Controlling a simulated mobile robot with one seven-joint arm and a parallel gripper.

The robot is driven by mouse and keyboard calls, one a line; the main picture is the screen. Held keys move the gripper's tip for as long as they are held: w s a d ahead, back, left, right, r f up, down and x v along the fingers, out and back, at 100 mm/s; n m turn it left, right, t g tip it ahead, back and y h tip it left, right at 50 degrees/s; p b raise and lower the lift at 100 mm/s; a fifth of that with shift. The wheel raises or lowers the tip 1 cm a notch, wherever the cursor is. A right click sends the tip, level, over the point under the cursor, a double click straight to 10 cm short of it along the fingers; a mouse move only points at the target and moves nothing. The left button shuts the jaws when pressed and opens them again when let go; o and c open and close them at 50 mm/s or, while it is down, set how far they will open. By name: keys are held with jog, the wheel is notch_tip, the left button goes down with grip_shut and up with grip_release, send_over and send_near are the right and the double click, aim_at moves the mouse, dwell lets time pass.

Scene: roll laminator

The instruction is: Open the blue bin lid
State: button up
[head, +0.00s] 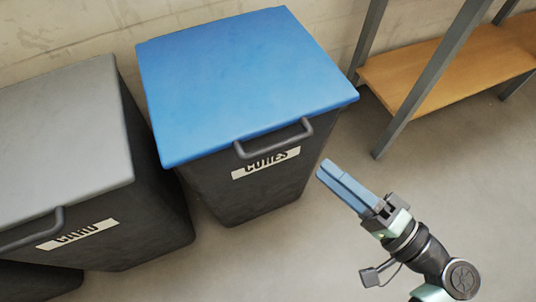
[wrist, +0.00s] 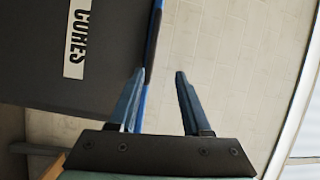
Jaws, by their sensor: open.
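The blue bin lid (head: 245,75) lies flat and closed on a dark bin (head: 255,190) labelled "CORES". A dark bar handle (head: 275,138) sticks out from the lid's front edge. My gripper (head: 328,172) is in front of the bin, right of the handle and apart from it, with its blue fingers pointing up and left. In the wrist view my gripper (wrist: 158,75) is open and empty. There the lid's blue edge (wrist: 146,105) is seen edge-on by the left finger, and the bin's dark front (wrist: 35,45) fills the left side.
A grey-lidded bin (head: 65,130) labelled "CARD" stands close on the left, with its own handle (head: 35,230). A metal-framed shelf with a wooden board (head: 450,70) stands at the right. A pale wall is behind. The floor (head: 280,260) in front is clear.

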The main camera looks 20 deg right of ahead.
aim_at(280, 144)
jog(key=shift+m+t, duration=0.4)
jog(key=shift+t, duration=0.2)
jog(key=w+a+b, duration=0.1)
jog(key=w, duration=0.2)
jog(key=w+a+b, duration=0.2)
jog(key=w, duration=0.1)
jog(key=w+a+b, duration=0.2)
jog(key=w, duration=0.1)
jog(key=shift+w+a+f, duration=0.15)
jog(key=shift+a+f, duration=0.1)
jog(key=shift+f, duration=0.1)
jog(key=shift+c, duration=0.2)
grip_shut()
dwell(0.5)
